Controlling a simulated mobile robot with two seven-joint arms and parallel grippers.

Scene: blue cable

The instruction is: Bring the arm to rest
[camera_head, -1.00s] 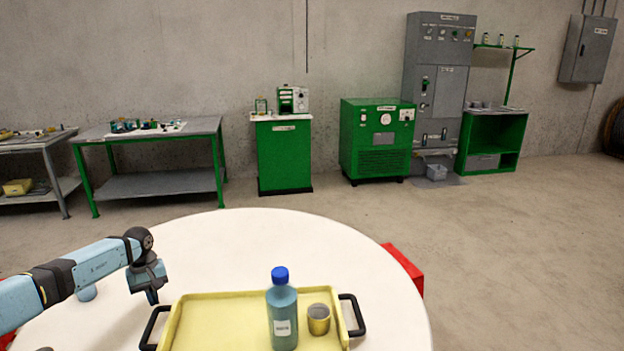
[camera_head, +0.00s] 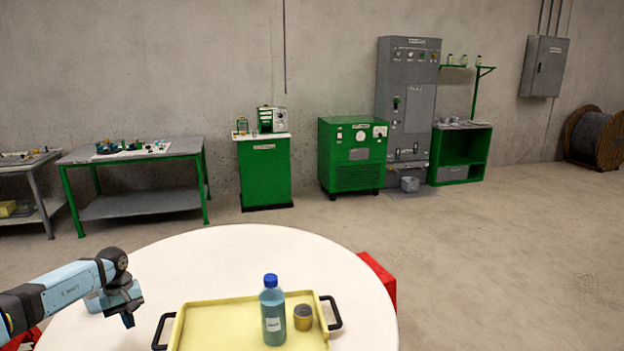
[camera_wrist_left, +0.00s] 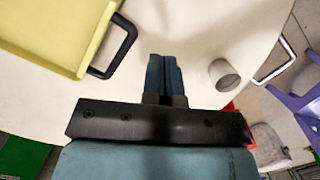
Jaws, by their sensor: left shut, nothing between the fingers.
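My left gripper (camera_head: 128,318) hangs above the white round table at the left of the head view, left of the tray. Its fingers are shut and empty, pressed together in the left wrist view (camera_wrist_left: 164,78). A yellow tray (camera_head: 200,326) with black handles lies on the white table (camera_head: 245,250). A blue-capped bottle (camera_head: 273,312) and a small yellowish cup (camera_head: 303,317) stand upright on it. In the left wrist view the tray (camera_wrist_left: 50,30) is at upper left, apart from the fingers. My right gripper is not in view.
A grey cup (camera_wrist_left: 224,75) is right of my fingers in the left wrist view. A red object (camera_head: 378,275) shows beyond the table's right edge. Workbenches (camera_head: 140,200) and green cabinets (camera_head: 265,172) stand along the wall. The table behind the tray is clear.

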